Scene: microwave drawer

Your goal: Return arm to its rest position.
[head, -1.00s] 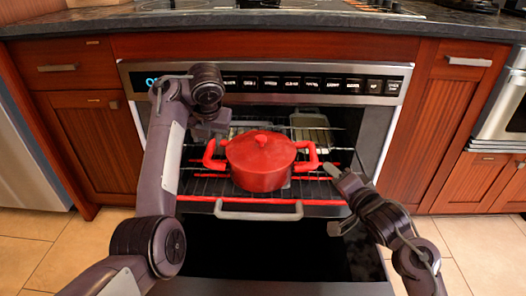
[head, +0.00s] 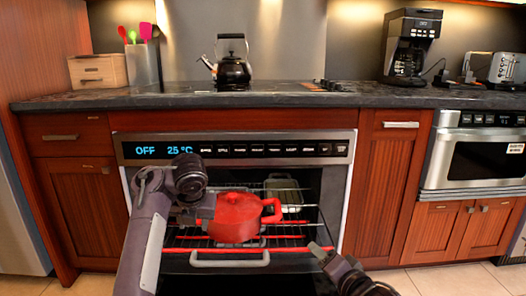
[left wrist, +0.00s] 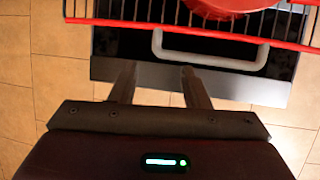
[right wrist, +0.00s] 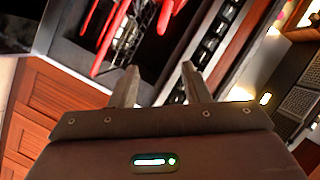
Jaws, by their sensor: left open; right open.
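My right gripper (right wrist: 161,78) is open and empty in the right wrist view. In the head view it is low, right of the rack handle (head: 230,262), and partly cut off by the bottom edge. A red lidded pot (head: 237,216) sits upright on the wire rack (head: 185,243), apart from my right gripper.
The oven's control panel (head: 235,149) reads OFF and 25 °C. Above is a dark counter (head: 300,99) with a kettle (head: 233,69) and coffee maker (head: 409,46). A microwave (head: 485,157) is at the right. Tiled floor (head: 440,281) shows at lower right.

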